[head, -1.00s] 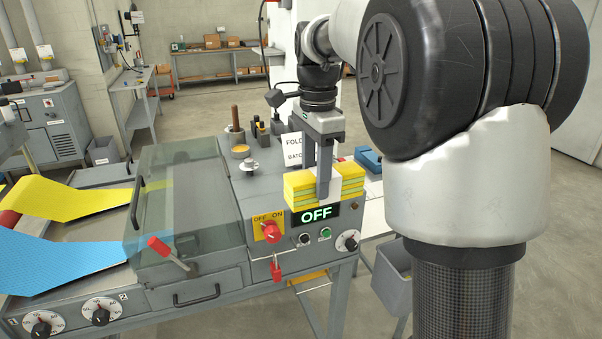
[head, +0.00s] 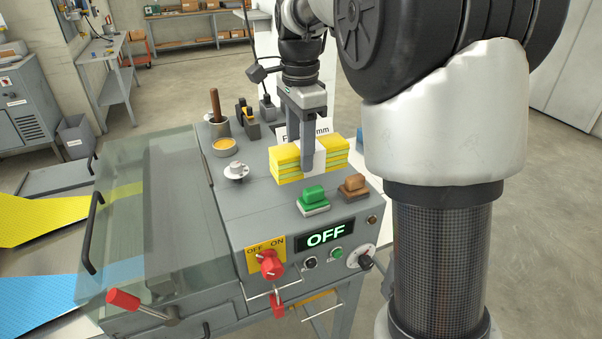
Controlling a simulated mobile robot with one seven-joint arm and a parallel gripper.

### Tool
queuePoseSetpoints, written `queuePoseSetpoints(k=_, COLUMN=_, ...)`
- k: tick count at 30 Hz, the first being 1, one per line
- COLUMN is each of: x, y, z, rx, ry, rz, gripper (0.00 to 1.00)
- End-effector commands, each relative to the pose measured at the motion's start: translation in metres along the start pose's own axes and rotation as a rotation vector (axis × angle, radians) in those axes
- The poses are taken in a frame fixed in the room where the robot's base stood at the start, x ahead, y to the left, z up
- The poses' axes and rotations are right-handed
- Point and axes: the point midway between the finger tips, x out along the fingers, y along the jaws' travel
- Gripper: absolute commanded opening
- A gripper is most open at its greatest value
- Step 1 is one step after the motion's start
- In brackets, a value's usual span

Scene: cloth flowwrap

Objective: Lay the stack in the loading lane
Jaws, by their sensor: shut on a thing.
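A stack of folded yellow cloths (head: 286,162) with a white band (head: 318,158) around its middle is in my gripper (head: 308,165). The gripper points down from above, its fingers shut on the banded middle of the stack. The stack is over the top of the grey machine (head: 255,205), behind the green and brown blocks; whether it touches the surface I cannot tell. A white sign behind it is mostly hidden by the gripper and stack. I cannot make out a loading lane for certain; the clear-covered bed (head: 150,205) lies to the left.
A green block (head: 314,195) and a brown block (head: 354,187) sit at the machine's front edge. A white knob (head: 236,170), a yellow tin (head: 226,146) and a cup with a brown handle (head: 217,125) stand left of the stack.

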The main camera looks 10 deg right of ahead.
Motion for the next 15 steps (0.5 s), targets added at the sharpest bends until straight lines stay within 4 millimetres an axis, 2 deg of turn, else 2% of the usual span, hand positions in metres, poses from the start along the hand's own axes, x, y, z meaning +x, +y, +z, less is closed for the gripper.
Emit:
queuePoseSetpoints(k=1, x=0.009, y=0.001, z=0.0, rx=0.0, ry=-0.001, rz=0.003, gripper=0.21)
queuePoseSetpoints(k=8, x=0.027, y=0.0, z=0.0, rx=0.0, ry=0.0, rz=0.001, gripper=0.21)
queuePoseSetpoints(k=15, x=0.056, y=0.0, z=0.0, rx=0.0, ry=-0.001, rz=0.001, gripper=0.21)
